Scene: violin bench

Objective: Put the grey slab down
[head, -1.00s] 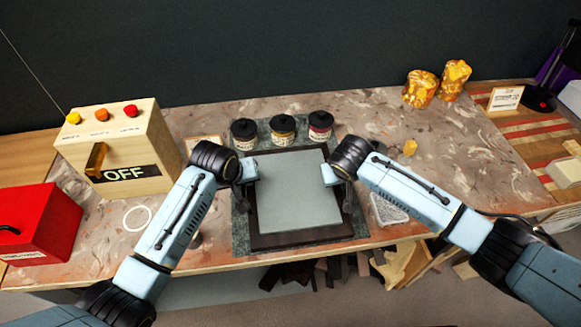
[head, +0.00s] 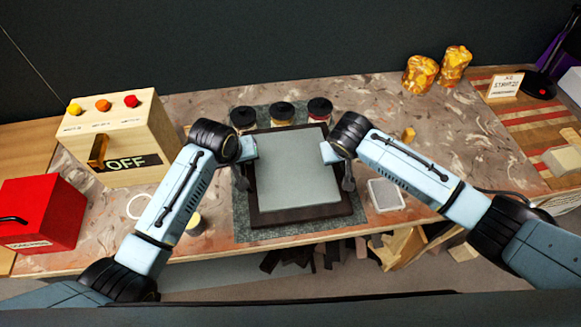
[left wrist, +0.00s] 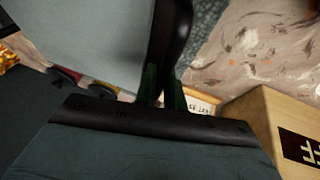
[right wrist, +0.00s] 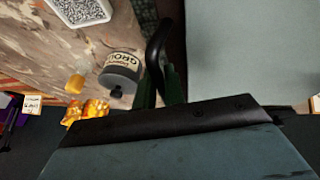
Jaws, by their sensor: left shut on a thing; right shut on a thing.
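The grey slab (head: 288,170), with a dark border or tray (head: 298,215) around it, shows level over the mottled green mat (head: 243,229). Whether it touches the mat I cannot tell. My left gripper (head: 243,176) is at its left side and my right gripper (head: 346,176) at its right side. Each is shut on a dark curved handle there. The left wrist view shows the left handle (left wrist: 172,35) between the green fingers. The right wrist view shows the right handle (right wrist: 155,55) between the other fingers. The slab's underside is hidden.
Several dark-lidded jars (head: 282,114) stand close behind the slab. A wooden switch box (head: 125,135) marked OFF and a red box (head: 40,213) stand left. The bench's front edge (head: 300,243) is close in front.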

